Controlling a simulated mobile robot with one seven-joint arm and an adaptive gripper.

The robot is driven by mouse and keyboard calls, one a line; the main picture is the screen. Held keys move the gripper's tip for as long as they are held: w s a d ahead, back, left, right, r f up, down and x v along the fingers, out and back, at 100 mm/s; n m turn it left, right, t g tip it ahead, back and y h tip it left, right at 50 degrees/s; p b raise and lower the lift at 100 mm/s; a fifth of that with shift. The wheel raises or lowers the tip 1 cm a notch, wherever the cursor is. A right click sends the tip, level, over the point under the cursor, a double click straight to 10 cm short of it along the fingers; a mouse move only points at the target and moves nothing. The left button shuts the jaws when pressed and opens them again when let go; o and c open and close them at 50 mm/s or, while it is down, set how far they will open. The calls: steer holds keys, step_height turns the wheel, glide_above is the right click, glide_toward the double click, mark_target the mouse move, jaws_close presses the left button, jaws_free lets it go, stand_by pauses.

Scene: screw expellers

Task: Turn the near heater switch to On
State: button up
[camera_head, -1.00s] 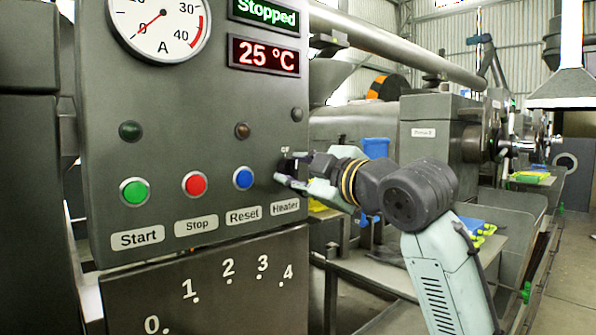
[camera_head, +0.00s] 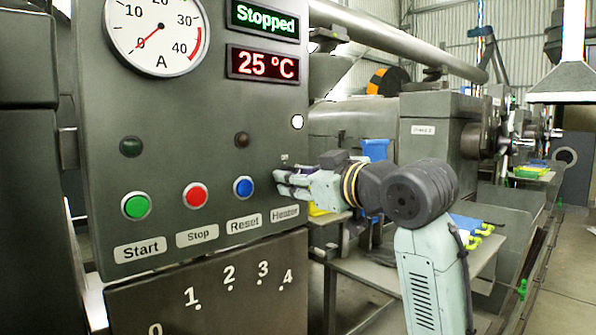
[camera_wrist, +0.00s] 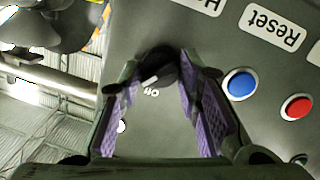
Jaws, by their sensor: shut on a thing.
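The near heater switch is a black knob (camera_wrist: 160,66) on the grey control panel (camera_head: 190,110), above the Heater label (camera_head: 285,213). My gripper (camera_head: 280,181) reaches it from the right and is shut on it. In the wrist view the purple-padded fingers (camera_wrist: 163,82) stand on both sides of the knob, and an "Off" mark shows just beside it. In the head view the gripper hides the knob. A small lamp (camera_head: 297,122) above the switch is lit white.
Green Start (camera_head: 136,205), red Stop (camera_head: 195,195) and blue Reset (camera_head: 243,187) buttons sit left of my gripper, with Reset closest. The displays above read "Stopped" and "25 °C". A table with blue and yellow-green items stands at right.

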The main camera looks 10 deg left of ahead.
steer(key=shift+m+g+p, duration=0.5)
steer(key=shift+m+p, duration=0.3)
steer(key=shift+m, duration=1.2)
steer(key=o, duration=1.1)
steer(key=v, duration=1.2)
steer(key=shift+d+f, duration=0.1)
